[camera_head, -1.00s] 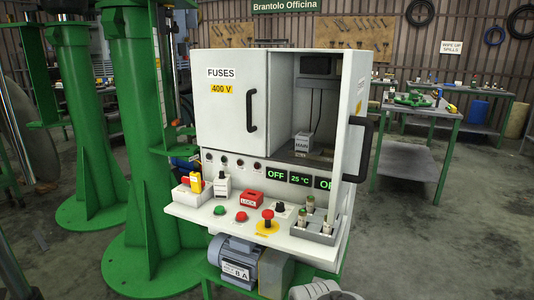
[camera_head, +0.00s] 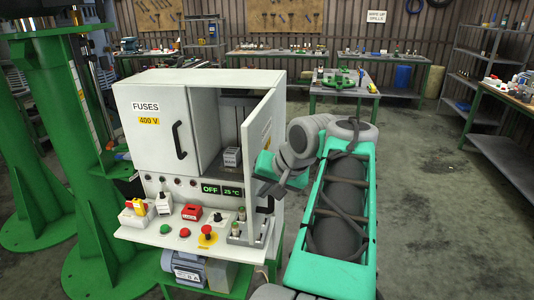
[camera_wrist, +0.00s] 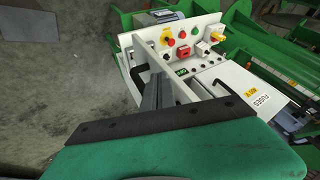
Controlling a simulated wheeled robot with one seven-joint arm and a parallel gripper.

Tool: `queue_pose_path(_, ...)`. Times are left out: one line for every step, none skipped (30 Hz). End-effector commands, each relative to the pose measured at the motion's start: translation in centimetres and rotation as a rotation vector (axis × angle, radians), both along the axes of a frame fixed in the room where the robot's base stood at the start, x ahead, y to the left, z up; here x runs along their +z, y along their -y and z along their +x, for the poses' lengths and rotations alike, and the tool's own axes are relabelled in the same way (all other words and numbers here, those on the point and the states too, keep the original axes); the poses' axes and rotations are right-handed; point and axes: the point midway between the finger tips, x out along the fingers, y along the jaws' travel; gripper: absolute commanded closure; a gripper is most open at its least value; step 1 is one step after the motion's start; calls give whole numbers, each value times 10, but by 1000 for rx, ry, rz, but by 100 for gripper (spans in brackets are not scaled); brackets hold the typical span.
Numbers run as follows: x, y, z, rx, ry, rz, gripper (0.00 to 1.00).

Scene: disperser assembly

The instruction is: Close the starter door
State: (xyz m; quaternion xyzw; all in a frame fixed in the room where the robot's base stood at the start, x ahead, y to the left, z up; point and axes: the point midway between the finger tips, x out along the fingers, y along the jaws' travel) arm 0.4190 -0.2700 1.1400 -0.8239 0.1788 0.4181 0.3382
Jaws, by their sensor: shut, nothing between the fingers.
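The starter door (camera_head: 258,140) is the right-hand door of the white cabinet (camera_head: 152,155). It stands open, swung outward, and its compartment shows a MAIN-labelled block (camera_head: 231,157). My arm reaches the outer side of the door from the right. The dark fingers of my gripper (camera_wrist: 153,85) show in the wrist view, shut and empty, close beside the white door panel (camera_wrist: 185,88). A dark handle (camera_wrist: 138,76) is just left of the fingers; I cannot tell whether they touch. In the head view the fingertips are not clearly visible.
The FUSES door (camera_head: 150,128) is shut. Below it is a control shelf (camera_head: 135,236) with a red emergency button (camera_head: 206,230), a red lock block (camera_head: 190,213) and fuses in a holder at right. A motor (camera_head: 187,268) sits underneath. Green columns stand left; open floor lies right.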

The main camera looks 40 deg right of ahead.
Motion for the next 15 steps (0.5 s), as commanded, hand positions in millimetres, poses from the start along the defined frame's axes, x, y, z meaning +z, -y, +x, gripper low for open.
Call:
queue_pose_path(20,15,-9,-29,7,5,100)
queue_pose_path(24,19,-11,-36,12,7,100)
queue_pose_path(25,22,-13,-42,15,8,100)
queue_pose_path(24,23,-13,-44,17,8,100)
queue_pose_path(21,23,-12,-45,18,9,100)
queue_pose_path(16,22,-9,-44,17,9,100)
queue_pose_path(12,20,-6,-43,17,9,100)
queue_pose_path(7,19,-3,-43,15,9,100)
queue_pose_path(1,18,2,-42,14,7,100)
queue_pose_path(-4,17,6,-41,12,6,100)
queue_pose_path(-8,17,10,-41,13,7,100)
queue_pose_path(-15,16,15,-39,13,6,100)
queue_pose_path(-20,17,19,-41,12,5,100)
queue_pose_path(-25,17,23,-41,12,5,100)
queue_pose_path(-31,18,28,-41,12,4,100)
